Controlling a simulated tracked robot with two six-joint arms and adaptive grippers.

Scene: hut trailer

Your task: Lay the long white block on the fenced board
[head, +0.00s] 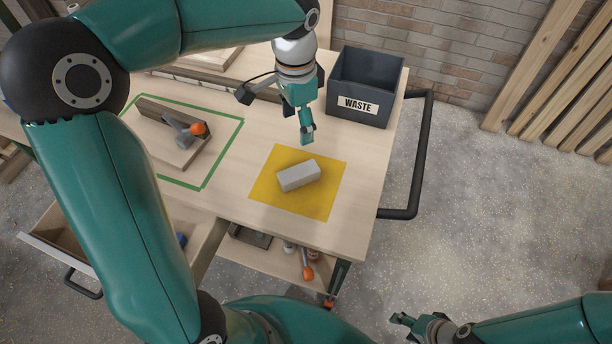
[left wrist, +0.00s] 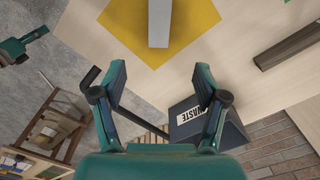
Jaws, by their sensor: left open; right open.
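The long white block (head: 298,177) lies on a yellow square (head: 293,207) on the workbench. Its end also shows at the top of the left wrist view (left wrist: 159,24). The fenced board (head: 160,146) lies inside a green outline, left of the yellow square, with a dark wooden fence along its back and an orange-knobbed clamp on it. My left gripper (head: 277,117) is open and empty above the bench, just behind the block; its spread fingers show in the left wrist view (left wrist: 160,80). My right gripper (head: 407,323) is open and empty over the floor, off the bench.
A dark WASTE bin (head: 366,88) stands at the bench's back right corner. A wooden strip (head: 223,80) lies along the back. A black handle (head: 420,160) sticks out at the right. An open drawer (head: 70,245) is at the front left. My left arm hides part of the bench.

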